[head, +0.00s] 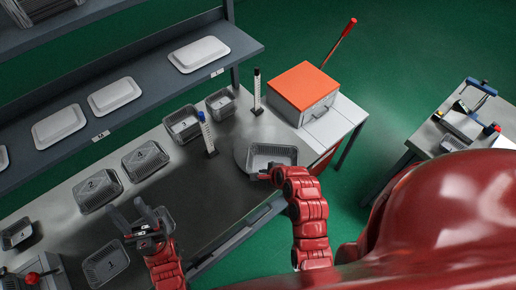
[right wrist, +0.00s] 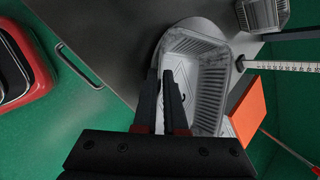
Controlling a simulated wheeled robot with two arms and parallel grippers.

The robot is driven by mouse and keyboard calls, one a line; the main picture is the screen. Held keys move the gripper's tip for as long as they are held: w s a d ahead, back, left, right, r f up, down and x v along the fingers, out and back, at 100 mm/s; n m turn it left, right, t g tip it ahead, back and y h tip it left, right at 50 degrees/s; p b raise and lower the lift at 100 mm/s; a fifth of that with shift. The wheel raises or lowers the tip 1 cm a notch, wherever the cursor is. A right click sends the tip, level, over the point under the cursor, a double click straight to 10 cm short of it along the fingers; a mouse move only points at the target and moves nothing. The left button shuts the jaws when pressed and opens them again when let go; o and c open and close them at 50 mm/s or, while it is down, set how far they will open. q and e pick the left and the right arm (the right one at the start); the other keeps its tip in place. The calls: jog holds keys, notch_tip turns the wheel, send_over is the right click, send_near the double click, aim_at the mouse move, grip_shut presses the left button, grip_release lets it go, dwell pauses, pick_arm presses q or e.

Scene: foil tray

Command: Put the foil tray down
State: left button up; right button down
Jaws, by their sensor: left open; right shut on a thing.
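The foil tray (head: 272,153) is an open grey rectangular tray at the right part of the workbench. It is over a round grey plate (head: 240,150), and I cannot tell whether its base touches the plate. My right gripper (head: 265,174) is shut on the tray's near edge. In the right wrist view, the fingers (right wrist: 160,98) close on the wall of the tray (right wrist: 218,68), with the round plate (right wrist: 152,52) partly hidden beneath. My left gripper (head: 143,214) is open and empty above the bench's left part, near other trays.
An upright blue-topped scale (head: 207,133) and a black-topped one (head: 257,92) stand left of and behind the plate. An orange-topped box (head: 303,88) is at the back right.

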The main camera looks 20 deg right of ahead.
jog(key=w+b, duration=0.1)
jog(key=w, duration=0.2)
jog(key=w+f+b, duration=0.1)
jog(key=w, duration=0.3)
jog(key=w+b, duration=0.1)
jog(key=w, duration=0.3)
jog(key=shift+w+f, duration=0.2)
jog(key=shift+w+d, duration=0.1)
jog(key=shift+w, duration=0.3)
notch_tip(320, 180, down, 4)
jog(key=b, duration=0.3)
jog(key=shift+w+r, duration=0.1)
jog(key=shift+r, duration=0.2)
jog(key=c, duration=1.4)
grip_release()
jog(key=o, duration=0.4)
